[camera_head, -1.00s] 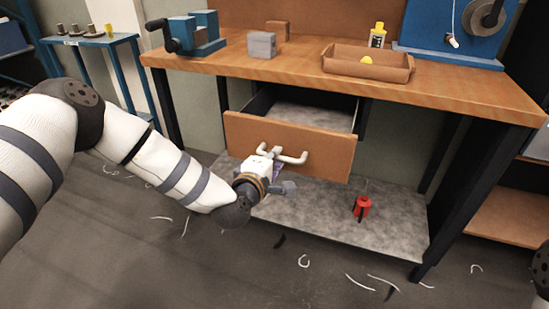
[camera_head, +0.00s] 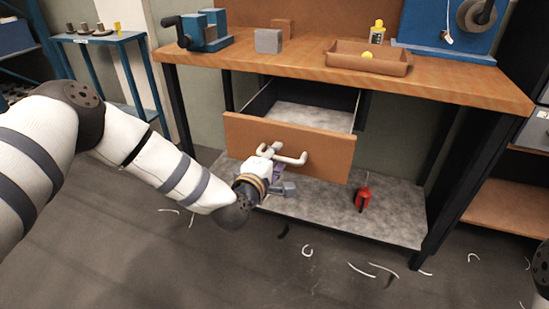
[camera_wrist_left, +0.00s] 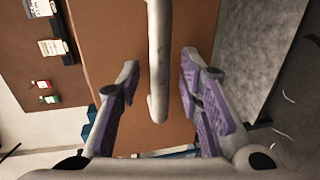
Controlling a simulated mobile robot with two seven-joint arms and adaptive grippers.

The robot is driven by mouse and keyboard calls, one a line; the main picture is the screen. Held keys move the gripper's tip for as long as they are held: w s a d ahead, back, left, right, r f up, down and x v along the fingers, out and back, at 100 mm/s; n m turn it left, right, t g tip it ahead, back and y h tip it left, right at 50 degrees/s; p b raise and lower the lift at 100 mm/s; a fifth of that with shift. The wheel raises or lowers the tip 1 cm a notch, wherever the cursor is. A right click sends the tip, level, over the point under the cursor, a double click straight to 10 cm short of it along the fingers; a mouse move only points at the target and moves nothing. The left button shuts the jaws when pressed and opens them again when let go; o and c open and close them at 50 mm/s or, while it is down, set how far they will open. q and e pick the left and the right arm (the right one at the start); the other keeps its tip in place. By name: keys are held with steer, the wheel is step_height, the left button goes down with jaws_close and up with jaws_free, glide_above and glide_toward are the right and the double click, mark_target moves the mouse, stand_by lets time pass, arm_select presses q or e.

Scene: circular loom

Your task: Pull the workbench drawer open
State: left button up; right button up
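The workbench drawer (camera_head: 288,147) has a brown front and stands partly open, its grey inside (camera_head: 312,117) showing empty where visible. Its pale bar handle (camera_head: 291,159) sticks out from the front. My left gripper (camera_head: 266,166) is at the handle's left part in the head view. In the left wrist view, the handle (camera_wrist_left: 159,60) runs between the two purple-padded fingers of the left gripper (camera_wrist_left: 160,85), with a visible gap on each side. The fingers are open around it. My right gripper is out of view.
The wooden workbench (camera_head: 455,92) carries a vise (camera_head: 200,31), a grey block (camera_head: 268,41) and a tray (camera_head: 340,60). A red object (camera_head: 362,198) stands on the lower shelf (camera_head: 330,215). Pale shavings lie on the open floor in front.

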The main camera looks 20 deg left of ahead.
arm_select(q)
steer(key=v, duration=1.2)
steer(key=s+d+f+m+g+h+p, duration=0.1)
steer(key=s+d+f+m+g, duration=0.25)
steer(key=s+f, duration=0.4)
steer(key=s+d+f+m+g+h+p, duration=0.1)
steer(key=s+d+f+m+g+h, duration=0.1)
steer(key=s+f+m+g, duration=0.4)
steer(key=s+a+f+m+g+y, duration=0.1)
steer(key=s+a+m+g, duration=0.1)
steer(key=s, duration=0.7)
steer(key=s+a+f+m+g+y, duration=0.1)
steer(key=s+a+f+m+g, duration=0.1)
steer(key=s, duration=0.8)
steer(key=s+a+f+m+g+y+p, duration=0.1)
steer(key=s+a+f+m+g, duration=0.1)
steer(key=s, duration=0.8)
steer(key=a+m+g, duration=0.1)
steer(key=a+g, duration=0.1)
steer(key=a, duration=0.1)
steer(key=shift+a+m+g+y, duration=0.2)
steer(key=shift+m+g+y, duration=0.1)
steer(key=shift+m+g, duration=0.05)
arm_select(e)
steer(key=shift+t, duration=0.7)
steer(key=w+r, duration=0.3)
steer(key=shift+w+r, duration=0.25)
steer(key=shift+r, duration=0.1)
